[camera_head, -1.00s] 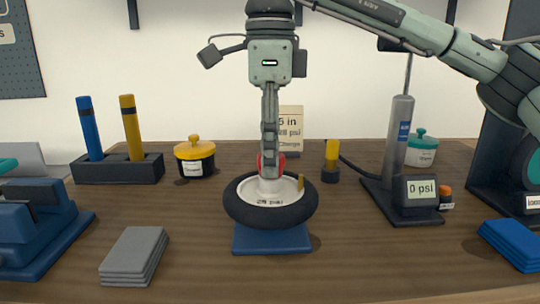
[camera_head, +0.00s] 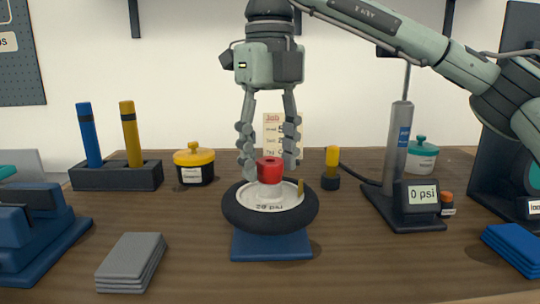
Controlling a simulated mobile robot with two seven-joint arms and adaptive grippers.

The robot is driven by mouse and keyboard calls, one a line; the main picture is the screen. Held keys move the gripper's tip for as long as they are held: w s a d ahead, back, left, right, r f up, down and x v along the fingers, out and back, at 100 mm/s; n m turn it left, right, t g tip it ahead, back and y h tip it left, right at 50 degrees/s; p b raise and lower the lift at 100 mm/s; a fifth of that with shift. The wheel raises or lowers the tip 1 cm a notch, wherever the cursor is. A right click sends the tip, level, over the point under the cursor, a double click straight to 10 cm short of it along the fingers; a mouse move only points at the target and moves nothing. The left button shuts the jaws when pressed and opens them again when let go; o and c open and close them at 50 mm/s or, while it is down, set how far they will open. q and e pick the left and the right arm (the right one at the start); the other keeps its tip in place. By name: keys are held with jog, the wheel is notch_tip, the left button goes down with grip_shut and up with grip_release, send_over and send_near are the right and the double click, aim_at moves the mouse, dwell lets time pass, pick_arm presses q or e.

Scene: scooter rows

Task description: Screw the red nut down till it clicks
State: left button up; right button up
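The red nut (camera_head: 269,169) sits on the white hub (camera_head: 269,193) at the middle of a small black-tyred wheel (camera_head: 240,213). The wheel lies flat on a blue stand (camera_head: 271,245). A brass-coloured valve (camera_head: 300,188) stands up at the wheel's right side. My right gripper (camera_head: 269,168) points down over the wheel with its fingers spread, one on each side of the nut and apart from it. It is open and empty. My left gripper is not in view.
A pump (camera_head: 399,150) with a gauge reading 0 psi (camera_head: 422,195) stands to the right. A yellow-lidded pot (camera_head: 194,164), a rack of blue and yellow tools (camera_head: 117,174) and a job card (camera_head: 282,122) stand behind. Grey cloths (camera_head: 131,262) lie front left.

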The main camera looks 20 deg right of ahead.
dwell(0.3)
notch_tip(320, 180, up, 12)
dwell(0.5)
jog(key=n+p, duration=0.4)
jog(key=n, duration=1.7)
jog(key=shift+n+p, duration=0.3)
jog(key=shift+n, duration=0.1)
